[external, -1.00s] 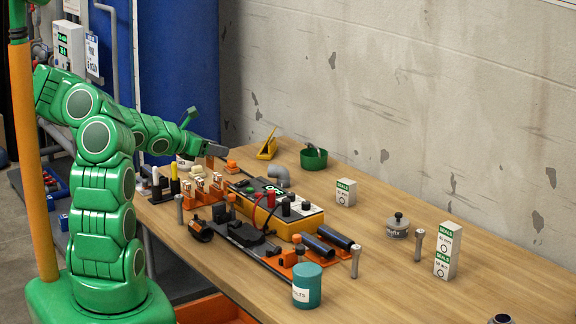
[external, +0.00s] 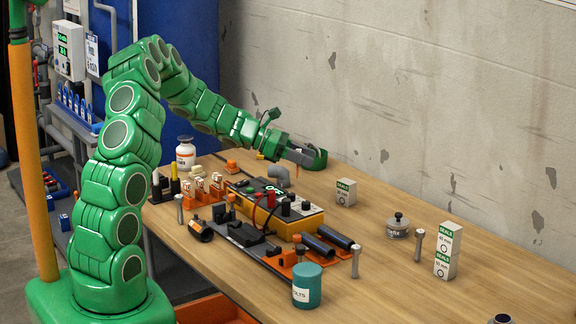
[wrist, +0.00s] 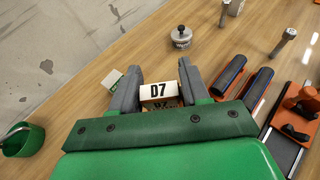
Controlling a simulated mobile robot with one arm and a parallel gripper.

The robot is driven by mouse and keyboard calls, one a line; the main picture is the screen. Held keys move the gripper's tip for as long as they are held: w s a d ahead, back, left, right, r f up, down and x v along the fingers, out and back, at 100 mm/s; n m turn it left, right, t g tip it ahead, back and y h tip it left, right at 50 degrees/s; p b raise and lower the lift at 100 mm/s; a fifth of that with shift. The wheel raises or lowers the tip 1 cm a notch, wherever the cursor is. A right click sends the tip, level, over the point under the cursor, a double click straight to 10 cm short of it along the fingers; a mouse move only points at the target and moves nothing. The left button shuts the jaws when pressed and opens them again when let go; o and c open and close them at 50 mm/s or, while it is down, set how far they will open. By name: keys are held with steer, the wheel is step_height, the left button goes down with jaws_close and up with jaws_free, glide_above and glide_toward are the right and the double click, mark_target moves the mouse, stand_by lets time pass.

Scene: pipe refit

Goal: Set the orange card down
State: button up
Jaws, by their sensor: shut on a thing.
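My gripper (wrist: 158,88) is shut on the card, which is between its two grey fingers in the wrist view. The card (wrist: 158,91) shows a white face marked D7, with an orange-brown part below it. In the external view my gripper (external: 299,156) is over the back of the table, in front of the green cup (external: 320,158) as seen from there. A gap between the card and the table cannot be judged.
The wooden table (external: 400,275) has bare room at the front right. A black and yellow device (external: 290,218) with leads stands mid-table. A small seals box (external: 346,192), a grey weight (external: 397,226) and stacked seals boxes (external: 447,252) stand right of it. A teal jar (external: 307,287) is in front.

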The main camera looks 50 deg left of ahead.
steer(key=w+d+m+g+h, duration=0.25)
steer(key=d+m+g, duration=0.25)
steer(key=d, duration=0.9)
steer(key=shift+h, duration=0.45)
steer(key=shift+w+a+f, duration=0.1)
steer(key=shift+w+f, duration=1.65)
steer(key=shift+w, duration=0.45)
steer(key=shift+w+a+f, duration=0.1)
steer(key=shift+w+f, duration=1.6)
steer(key=shift+w, duration=0.5)
steer(key=shift+w+a+f, duration=0.1)
steer(key=shift+w+f, duration=1.65)
steer(key=shift+w, duration=0.45)
steer(key=shift+f, duration=1.5)
steer(key=shift+f, duration=0.15)
steer(key=o, duration=1.1)
steer(key=shift+a+r, duration=0.1)
steer(key=shift+r, duration=0.1)
steer(key=v, duration=1.1)
steer(key=shift+s+a, duration=0.25)
steer(key=shift+a, duration=0.1)
